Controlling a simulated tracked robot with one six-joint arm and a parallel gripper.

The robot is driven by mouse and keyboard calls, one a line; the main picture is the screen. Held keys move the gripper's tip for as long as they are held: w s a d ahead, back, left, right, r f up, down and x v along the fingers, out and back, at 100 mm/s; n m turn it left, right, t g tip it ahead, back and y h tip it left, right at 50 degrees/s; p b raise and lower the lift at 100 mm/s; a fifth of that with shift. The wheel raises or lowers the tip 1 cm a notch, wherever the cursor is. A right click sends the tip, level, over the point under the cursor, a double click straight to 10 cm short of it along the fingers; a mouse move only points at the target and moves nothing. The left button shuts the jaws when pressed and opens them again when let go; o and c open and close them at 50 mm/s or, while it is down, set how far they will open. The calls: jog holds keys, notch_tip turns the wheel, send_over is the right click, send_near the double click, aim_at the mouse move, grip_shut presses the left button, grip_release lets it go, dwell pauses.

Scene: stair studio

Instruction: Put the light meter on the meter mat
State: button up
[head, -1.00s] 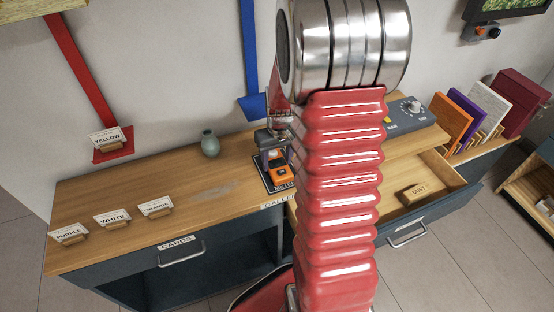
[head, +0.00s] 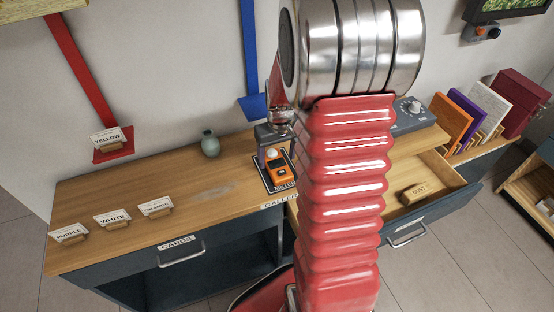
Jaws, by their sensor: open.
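The orange light meter (head: 277,176) with a pale round top lies on the dark meter mat (head: 264,181), which has a white border and a "METER" label. The mat is on the wooden counter left of my arm. My gripper (head: 268,148) is open just above and behind the meter, toward the wall. It looks clear of the meter, though the exact gap is hard to judge. My arm hides the area to the right of the mat.
Several name cards (head: 113,217) stand at the counter's left. An open drawer (head: 440,196) with a wooden "DUST" block (head: 413,193) is at right. A grey control box (head: 411,116) stands behind it.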

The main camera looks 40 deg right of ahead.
aim_at(279, 167)
notch_tip(279, 167, up, 10)
jog(key=s, duration=0.1)
jog(key=shift+a, duration=0.15)
jog(key=shift+s, duration=0.1)
dwell(0.5)
jog(key=s+a+r+n+t, duration=0.1)
jog(key=s+a+r, duration=0.4)
jog(key=a, duration=0.5)
jog(key=s+a+r+n+t, duration=0.2)
jog(key=s+a+r, duration=0.4)
jog(key=a, duration=0.5)
jog(key=s+t, duration=0.1)
jog(key=s, duration=0.1)
jog(key=shift+s+a+r, duration=0.15)
jog(key=shift+s+a, duration=0.05)
jog(key=shift+s, duration=0.2)
jog(key=shift+c, duration=0.4)
